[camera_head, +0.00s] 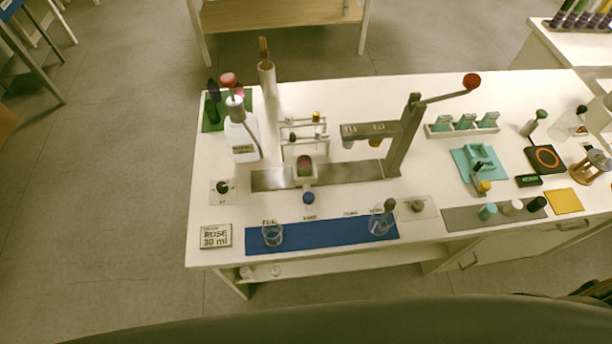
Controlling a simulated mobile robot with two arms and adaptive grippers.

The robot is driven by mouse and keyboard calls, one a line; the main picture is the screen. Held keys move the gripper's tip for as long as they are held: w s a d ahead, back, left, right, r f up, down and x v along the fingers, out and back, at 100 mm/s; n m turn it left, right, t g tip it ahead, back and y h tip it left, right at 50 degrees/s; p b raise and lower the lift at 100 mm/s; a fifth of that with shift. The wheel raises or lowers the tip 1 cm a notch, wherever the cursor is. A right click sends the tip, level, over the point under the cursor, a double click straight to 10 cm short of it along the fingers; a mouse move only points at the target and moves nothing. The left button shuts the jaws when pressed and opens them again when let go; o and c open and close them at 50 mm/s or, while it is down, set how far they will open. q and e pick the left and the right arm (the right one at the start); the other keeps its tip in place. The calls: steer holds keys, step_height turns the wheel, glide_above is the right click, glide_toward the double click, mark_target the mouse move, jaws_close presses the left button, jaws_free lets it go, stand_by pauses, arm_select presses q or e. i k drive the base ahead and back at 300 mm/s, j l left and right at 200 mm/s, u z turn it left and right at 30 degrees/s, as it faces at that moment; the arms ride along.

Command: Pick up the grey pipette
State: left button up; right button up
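A pipette with a grey bulb (389,205) leans upright in a clear glass beaker (377,224) at the right end of the blue mat (325,235). Its lower part shows only faintly through the glass. A second clear beaker (272,235) stands at the left end of the same mat. A small grey-topped piece (417,206) sits on a pale pad just right of the pipette's beaker; I cannot tell exactly what it is. Neither of my grippers shows in the head view.
A lever press (396,140) stands behind the mat. A white bottle (241,138), a small rack (304,133) and a "ROSE 30 ml" card (215,236) are at left. The table's front edge runs close before the blue mat.

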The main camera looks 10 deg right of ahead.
mark_target(389, 205)
steer(key=k+j+z, duration=0.1)
steer(key=z, duration=0.9)
